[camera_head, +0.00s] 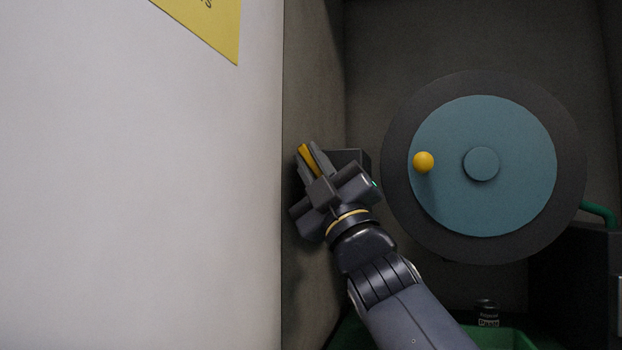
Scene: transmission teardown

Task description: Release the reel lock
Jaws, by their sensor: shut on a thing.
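My gripper (310,160) is at the left side wall of the recess, shut on a small yellow lever (304,153), likely the reel lock. Only part of the lever shows between the fingers. A dark block (348,160) sits just behind the gripper, partly hidden by it. The reel (403,217) is a large dark disc to the right with a blue-grey face (520,150), a central hub (482,164) and a yellow knob (424,162) on the left of its face. My gripper is apart from the reel.
A pale panel (140,200) with a yellow sign (212,22) fills the left. A green tray (500,338) and a small dark labelled container (487,312) are at the bottom. A dark box (575,285) and a green pipe (600,212) are at the lower right.

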